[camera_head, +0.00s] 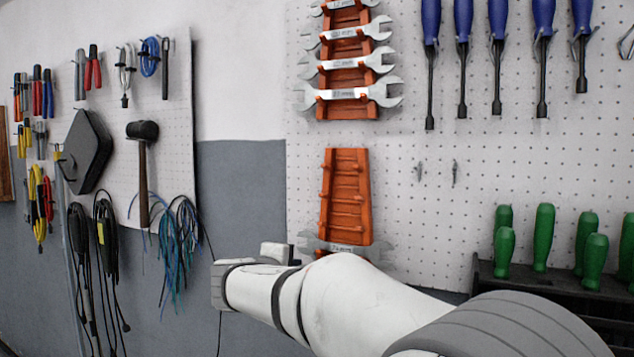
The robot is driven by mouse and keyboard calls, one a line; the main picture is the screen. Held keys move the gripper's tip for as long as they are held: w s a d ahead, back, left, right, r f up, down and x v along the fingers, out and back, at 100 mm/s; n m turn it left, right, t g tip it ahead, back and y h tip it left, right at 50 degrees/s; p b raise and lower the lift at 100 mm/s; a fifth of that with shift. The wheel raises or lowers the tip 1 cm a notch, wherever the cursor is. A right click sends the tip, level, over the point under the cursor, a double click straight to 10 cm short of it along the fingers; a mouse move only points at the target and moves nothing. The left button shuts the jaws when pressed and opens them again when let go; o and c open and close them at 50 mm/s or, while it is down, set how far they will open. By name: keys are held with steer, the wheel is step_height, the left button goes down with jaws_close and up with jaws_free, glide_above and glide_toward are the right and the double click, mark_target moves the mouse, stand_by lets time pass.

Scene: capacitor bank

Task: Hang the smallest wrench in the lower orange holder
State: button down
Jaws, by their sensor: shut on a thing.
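The lower orange holder (346,197) is a tapered rack on the pegboard, with its upper and middle slots bare. At its bottom edge a silver wrench (349,249) lies crosswise, partly hidden behind my white arm; I cannot tell whether it rests in the holder. My arm reaches in from the lower right and ends left of the lower holder. My gripper's fingers are hidden behind the arm, so what they hold does not show. The upper orange holder (346,80) carries several silver wrenches, larger toward the bottom. I cannot tell which wrench is the smallest.
Blue screwdrivers (497,40) hang at the upper right. Green-handled tools (543,237) stand in a dark rack (488,278) at the lower right. Two small empty hooks (455,173) stick out right of the lower holder. A mallet (143,150) and cables (178,245) hang at left.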

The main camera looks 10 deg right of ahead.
steer(key=s+d+r+t+h, duration=0.1)
steer(key=s+r, duration=0.2)
steer(key=r, duration=0.5)
steer(key=s+d+r+m+h+p, duration=0.1)
steer(key=s+r, duration=0.3)
steer(key=r, duration=0.4)
steer(key=s+d+r+t+h, duration=0.1)
steer(key=s+r, duration=0.2)
steer(key=r, duration=0.5)
steer(key=shift+d+f+p+x, duration=0.1)
steer(key=shift+f+x, duration=0.25)
steer(key=shift+x, duration=1.25)
steer(key=shift+d+f+p+x, duration=0.15)
steer(key=shift+f+x, duration=0.2)
steer(key=shift+x, duration=1.2)
steer(key=shift+a+f+p+x, duration=0.1)
steer(key=shift+f+x, duration=0.3)
steer(key=shift+x, duration=1.2)
steer(key=shift+s, duration=0.1)
steer(key=c, duration=1.3)
jaws_free()
